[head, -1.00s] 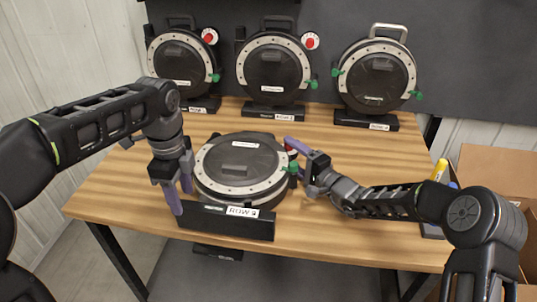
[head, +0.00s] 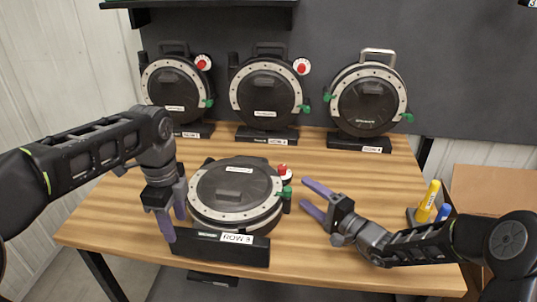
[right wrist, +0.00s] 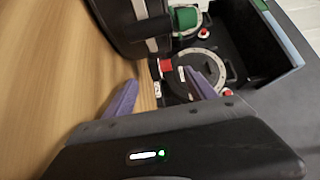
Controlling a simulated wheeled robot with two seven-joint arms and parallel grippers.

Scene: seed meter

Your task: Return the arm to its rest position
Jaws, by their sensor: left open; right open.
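My right gripper (head: 312,198) is open and empty, its purple fingers spread just right of the seed meter lying flat on the table. In the right wrist view its fingers (right wrist: 163,95) are also apart with nothing between them. My left gripper (head: 173,213) is open and points down at the left side of the flat seed meter (head: 236,190); I cannot tell whether it touches it. That meter lies behind a black block labelled ROW 3 (head: 220,250). A red knob (head: 283,170) and a green knob (head: 287,193) show at its right side.
Three upright seed meters stand along the back of the wooden table: left (head: 178,86), middle (head: 266,92) and right (head: 366,98). A yellow marker (head: 428,198) and a blue one (head: 443,213) stand in a holder at the right. A cardboard box (head: 490,190) is beyond the right edge.

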